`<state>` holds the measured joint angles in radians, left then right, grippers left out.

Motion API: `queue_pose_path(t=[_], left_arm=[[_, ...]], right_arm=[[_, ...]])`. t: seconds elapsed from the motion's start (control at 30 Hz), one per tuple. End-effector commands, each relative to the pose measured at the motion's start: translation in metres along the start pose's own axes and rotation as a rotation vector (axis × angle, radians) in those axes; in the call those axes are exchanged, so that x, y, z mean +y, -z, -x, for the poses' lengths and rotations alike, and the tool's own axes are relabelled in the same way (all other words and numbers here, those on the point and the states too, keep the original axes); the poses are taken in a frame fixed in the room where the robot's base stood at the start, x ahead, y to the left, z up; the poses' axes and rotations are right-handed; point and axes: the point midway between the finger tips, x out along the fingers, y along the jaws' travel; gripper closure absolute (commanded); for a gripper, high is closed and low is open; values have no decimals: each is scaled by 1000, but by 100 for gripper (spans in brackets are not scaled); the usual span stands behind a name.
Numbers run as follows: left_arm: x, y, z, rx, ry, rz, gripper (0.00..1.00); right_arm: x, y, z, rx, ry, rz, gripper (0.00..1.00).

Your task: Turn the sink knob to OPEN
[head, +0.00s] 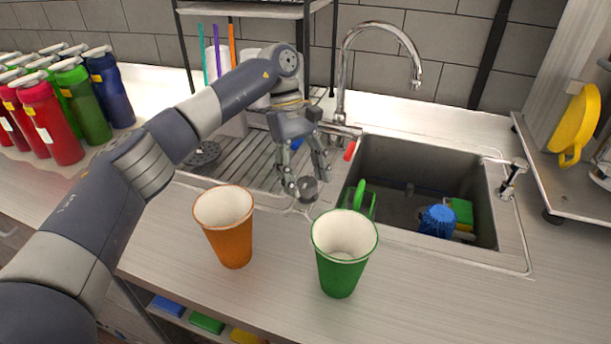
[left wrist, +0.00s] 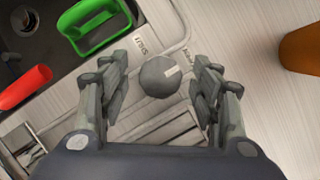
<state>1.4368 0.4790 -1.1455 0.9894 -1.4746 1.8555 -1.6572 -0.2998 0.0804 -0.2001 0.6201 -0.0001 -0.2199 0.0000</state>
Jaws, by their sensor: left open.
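The sink knob (head: 308,189) is a dark grey round knob on the counter rim at the front left of the sink basin. In the left wrist view the knob (left wrist: 159,78) shows from above, with a pale mark on its right part. A label that seems to read "SHUT" (left wrist: 141,42) is printed above and left of it. My left gripper (head: 306,182) points down at the knob with its fingers spread. In the left wrist view one finger is on each side of the knob, with gaps visible. The other end of the dial's label is not readable.
An orange cup (head: 229,241) and a green cup (head: 340,274) stand in front. The sink basin (head: 386,155) holds a blue scrubber (head: 437,221); a green handled item (head: 361,197) is at its near left edge. The faucet (head: 342,80) stands behind, with a red-tipped lever (head: 349,151).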

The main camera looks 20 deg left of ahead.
Motion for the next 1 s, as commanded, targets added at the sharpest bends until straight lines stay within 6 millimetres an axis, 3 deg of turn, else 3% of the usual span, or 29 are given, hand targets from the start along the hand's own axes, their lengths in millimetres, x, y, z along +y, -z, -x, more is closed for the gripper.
queue_pose_path(t=[0.27, 0.7, 1.0], left_arm=[[0, 0, 13, 1, -1, 0, 42], [1, -1, 98, 1, -3, 1, 42], [0, 0, 117, 1, 1, 1, 42]], right_arm=[[2, -1, 0, -2, -2, 1, 60], [0, 0, 0, -1, 0, 0, 60], [0, 0, 0, 0, 0, 0, 60]])
